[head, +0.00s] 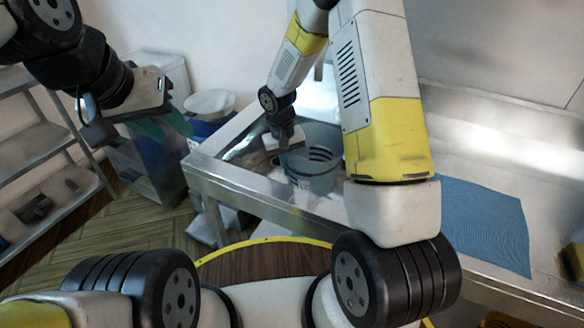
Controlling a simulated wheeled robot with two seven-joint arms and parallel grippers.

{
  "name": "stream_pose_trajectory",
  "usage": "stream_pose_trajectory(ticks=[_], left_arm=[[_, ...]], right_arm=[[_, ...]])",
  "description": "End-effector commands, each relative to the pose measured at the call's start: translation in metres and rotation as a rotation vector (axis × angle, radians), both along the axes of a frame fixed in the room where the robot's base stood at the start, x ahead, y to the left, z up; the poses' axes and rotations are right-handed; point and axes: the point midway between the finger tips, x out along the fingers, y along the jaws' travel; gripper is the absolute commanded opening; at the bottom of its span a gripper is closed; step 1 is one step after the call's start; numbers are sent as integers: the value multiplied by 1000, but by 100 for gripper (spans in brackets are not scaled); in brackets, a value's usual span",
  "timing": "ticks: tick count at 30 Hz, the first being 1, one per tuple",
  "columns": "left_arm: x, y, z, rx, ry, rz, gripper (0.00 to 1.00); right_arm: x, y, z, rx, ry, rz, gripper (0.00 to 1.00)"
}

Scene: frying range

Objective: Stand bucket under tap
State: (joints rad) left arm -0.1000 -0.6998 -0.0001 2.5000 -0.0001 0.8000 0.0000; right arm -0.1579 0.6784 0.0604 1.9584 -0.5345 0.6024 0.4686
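A grey bucket (318,178) with dark ribbed lines inside stands upright at the metal sink counter (230,175), in the middle of the head view. My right gripper (285,160) reaches down to the bucket's left rim. I cannot make out the tap; my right arm covers much of the area behind the bucket.
A blue cloth (475,222) lies on the counter at the right. A grey bin (135,165) and a blue container with a white bowl-like top (209,103) stand left of the counter. A metal shelf rack (30,145) is at the far left. Wood floor is open between them.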

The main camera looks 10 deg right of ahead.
Motion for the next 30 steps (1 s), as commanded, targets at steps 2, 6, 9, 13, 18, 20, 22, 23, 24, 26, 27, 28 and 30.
stream_pose_trajectory(ticks=[2,6,9,13,18,20,22,23,24,26,27,28,30], left_arm=[[0,0,0,0,0,0,36],[0,0,0,0,0,0,36],[0,0,0,0,0,0,36],[0,0,0,0,0,0,36],[0,0,0,0,0,0,36],[0,0,0,0,0,0,36],[0,0,0,0,0,0,36],[0,0,0,0,0,0,36],[0,0,0,0,0,0,36],[0,0,0,0,0,0,36],[0,0,0,0,0,0,36],[0,0,0,0,0,0,36],[0,0,0,0,0,0,36]], right_arm=[[-1,0,-16,-1,3,0,0],[0,0,-30,-1,0,-1,0],[0,0,-37,0,0,-1,0],[0,0,-55,-1,2,0,0],[0,0,-69,0,-2,0,0],[1,0,-69,1,-3,-1,0],[1,0,-69,0,-2,-1,0],[1,0,-69,0,-2,-1,0],[0,0,-69,0,-2,-1,0],[0,0,-70,0,-1,-1,0],[0,0,-72,0,-1,-1,0],[0,0,-72,0,-1,-1,8],[0,0,-72,0,-1,-1,22]])
